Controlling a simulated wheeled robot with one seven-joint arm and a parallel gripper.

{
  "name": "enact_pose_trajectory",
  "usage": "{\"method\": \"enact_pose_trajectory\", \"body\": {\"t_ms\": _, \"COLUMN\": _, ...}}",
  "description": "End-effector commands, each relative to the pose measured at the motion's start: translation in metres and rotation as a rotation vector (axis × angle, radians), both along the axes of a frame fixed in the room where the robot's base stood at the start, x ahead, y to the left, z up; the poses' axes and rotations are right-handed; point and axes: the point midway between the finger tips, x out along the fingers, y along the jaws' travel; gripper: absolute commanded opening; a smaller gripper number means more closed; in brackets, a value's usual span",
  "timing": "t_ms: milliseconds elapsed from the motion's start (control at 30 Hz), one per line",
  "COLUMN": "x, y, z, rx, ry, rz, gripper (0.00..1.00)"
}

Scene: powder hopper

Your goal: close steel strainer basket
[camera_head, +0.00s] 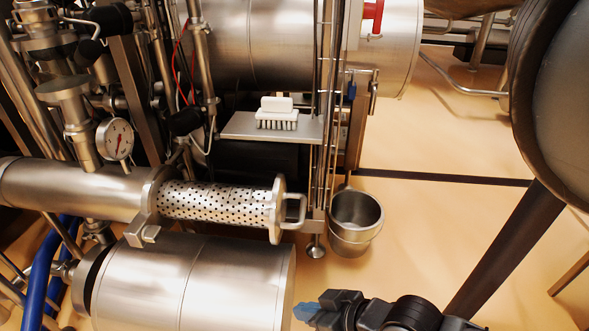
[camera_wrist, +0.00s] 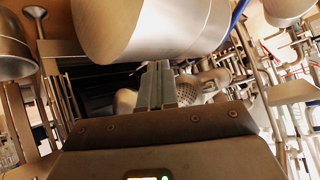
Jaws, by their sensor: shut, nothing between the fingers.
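The steel strainer basket (camera_head: 213,203) is a perforated cylinder sticking out to the right from its pipe housing (camera_head: 75,188). A round end plate (camera_head: 277,209) with a bar handle (camera_head: 295,211) closes its right end. The plate stands well apart from the housing's flange (camera_head: 150,207). My gripper (camera_head: 306,311) is at the bottom of the head view, below and slightly right of the handle, apart from it. Its fingers are shut and empty. In the wrist view the fingers (camera_wrist: 156,86) point up, and part of the perforated basket (camera_wrist: 188,94) shows just right of them.
A large steel cylinder (camera_head: 195,285) lies below the basket, left of my gripper. A steel bucket (camera_head: 355,222) hangs right of the handle, beside vertical rods. A white brush (camera_head: 277,113) sits on a small shelf (camera_head: 245,127). Open floor (camera_head: 430,235) lies to the right.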

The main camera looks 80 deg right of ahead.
Motion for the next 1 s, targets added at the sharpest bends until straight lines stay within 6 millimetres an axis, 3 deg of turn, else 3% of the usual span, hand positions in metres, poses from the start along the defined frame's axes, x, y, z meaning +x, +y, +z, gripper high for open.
{"method": "enact_pose_trajectory", "body": {"t_ms": 367, "x": 0.01, "y": -0.106, "z": 0.048, "rx": 0.437, "ry": 0.078, "rz": -0.353, "gripper": 0.0}}
{"method": "enact_pose_trajectory", "body": {"t_ms": 467, "x": 0.006, "y": -0.136, "z": 0.075, "rx": 0.572, "ry": 0.062, "rz": -0.412, "gripper": 0.0}}
{"method": "enact_pose_trajectory", "body": {"t_ms": 700, "x": -0.023, "y": -0.201, "z": 0.161, "rx": 0.837, "ry": -0.032, "rz": -0.458, "gripper": 0.0}}
{"method": "enact_pose_trajectory", "body": {"t_ms": 833, "x": -0.04, "y": -0.22, "z": 0.195, "rx": 0.913, "ry": -0.072, "rz": -0.444, "gripper": 0.0}}
{"method": "enact_pose_trajectory", "body": {"t_ms": 1000, "x": -0.05, "y": -0.228, "z": 0.21, "rx": 0.952, "ry": -0.091, "rz": -0.427, "gripper": 0.0}}
